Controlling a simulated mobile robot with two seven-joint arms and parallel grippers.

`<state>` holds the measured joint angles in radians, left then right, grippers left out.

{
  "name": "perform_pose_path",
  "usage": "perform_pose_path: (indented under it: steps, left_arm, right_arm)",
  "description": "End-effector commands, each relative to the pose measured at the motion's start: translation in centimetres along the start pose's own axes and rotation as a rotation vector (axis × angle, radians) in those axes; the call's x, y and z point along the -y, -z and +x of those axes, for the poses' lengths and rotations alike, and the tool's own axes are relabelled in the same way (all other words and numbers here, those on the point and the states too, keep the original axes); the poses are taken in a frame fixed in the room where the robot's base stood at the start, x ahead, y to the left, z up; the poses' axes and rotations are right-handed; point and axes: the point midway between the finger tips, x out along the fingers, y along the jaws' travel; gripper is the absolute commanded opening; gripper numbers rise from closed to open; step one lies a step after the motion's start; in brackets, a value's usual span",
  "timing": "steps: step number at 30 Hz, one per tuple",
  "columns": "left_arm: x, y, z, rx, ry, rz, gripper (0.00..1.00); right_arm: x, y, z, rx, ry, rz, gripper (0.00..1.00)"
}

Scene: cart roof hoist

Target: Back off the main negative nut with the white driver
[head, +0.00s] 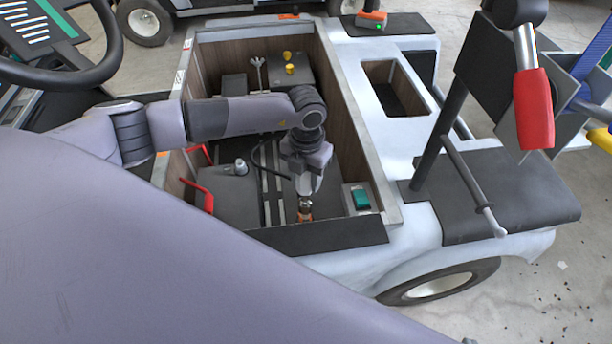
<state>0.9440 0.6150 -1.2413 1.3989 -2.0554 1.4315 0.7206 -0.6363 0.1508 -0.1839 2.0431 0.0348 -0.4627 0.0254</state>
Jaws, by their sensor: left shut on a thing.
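My left gripper (309,172) reaches down into the open bay of the cart, near its front right part. It is shut on a small white tool, which looks like the white driver (304,187). The driver stands roughly upright, its lower end at a copper-coloured part (305,207) near the bay's front wall. I cannot tell whether the driver touches it. The main negative nut cannot be made out and may be hidden under the driver. My right gripper is not in view.
The wood-lined bay (347,95) has raised walls. Inside are red handles (198,190), a black cable (262,163), yellow caps (288,62) and a green-topped box (359,198). An orange tool (371,17) lies on a dark mat (408,24). A black post (437,140) stands right.

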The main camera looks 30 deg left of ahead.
Motion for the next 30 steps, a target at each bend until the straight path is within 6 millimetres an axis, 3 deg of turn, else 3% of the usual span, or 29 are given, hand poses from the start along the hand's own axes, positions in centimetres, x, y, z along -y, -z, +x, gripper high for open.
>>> perform_pose_path:
  steps: [19, 30]
  left_arm:
    - [0.0, -0.1, -4.3, 0.002, 0.001, -0.001, 0.0]
    - [0.0, -0.1, -4.5, 0.001, 0.0, 0.0, 0.0]
  right_arm:
    - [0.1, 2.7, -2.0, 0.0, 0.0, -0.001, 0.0]
    - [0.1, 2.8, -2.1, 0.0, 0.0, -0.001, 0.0]
